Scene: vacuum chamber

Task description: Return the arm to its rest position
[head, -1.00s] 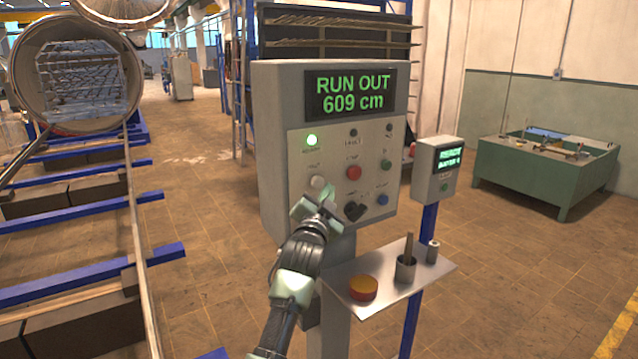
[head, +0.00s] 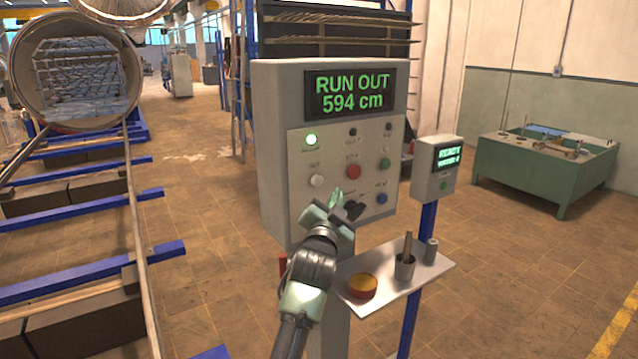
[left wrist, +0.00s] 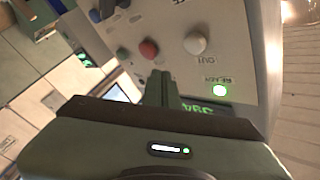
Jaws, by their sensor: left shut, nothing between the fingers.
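My left gripper (head: 334,201) is shut and empty, in front of the lower part of the grey control box (head: 276,150). In the head view it is below the white button (head: 317,181) and appears apart from it. It partly covers the black selector knob (head: 354,210). The display (head: 349,95) reads "RUN OUT 594 cm" and a green lamp (head: 311,140) is lit. In the left wrist view the shut fingers (left wrist: 158,88) point toward the panel, with the red button (left wrist: 149,48) and the white button (left wrist: 195,43) beyond. My right gripper is not in view.
A metal shelf (head: 440,262) below the box carries an orange-topped tin (head: 362,287) and a cup (head: 405,267). A small display box (head: 437,168) stands to the right on a blue post. Left are a round chamber (head: 38,118) and blue rails (head: 90,272).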

